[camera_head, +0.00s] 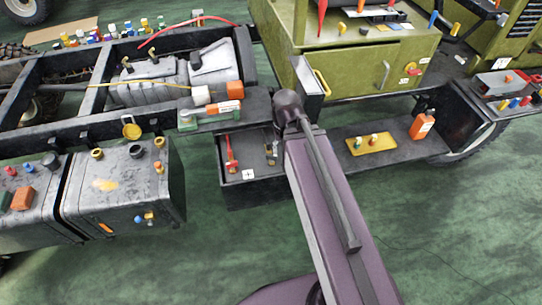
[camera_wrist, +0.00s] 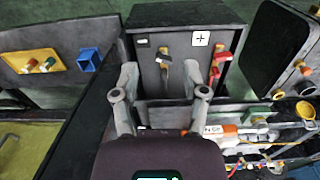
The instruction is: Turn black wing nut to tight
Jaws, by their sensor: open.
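The black wing nut (camera_wrist: 164,58) stands on a brass-coloured stem on top of a dark box, left of a red wing nut (camera_wrist: 215,70). In the head view the black wing nut (camera_head: 270,154) shows just left of my arm, with the red one (camera_head: 231,162) further left. My gripper (camera_wrist: 163,76) is open in the wrist view. Its two grey fingers are spread left and right, with the black wing nut showing between and beyond the tips. I cannot tell the height gap; nothing is held. In the head view my arm hides the gripper.
The dark box (camera_wrist: 180,22) carries a white plus label (camera_wrist: 201,38). A yellow tray (camera_head: 371,144) with small knobs and an orange bottle (camera_head: 422,125) stand right of my arm.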

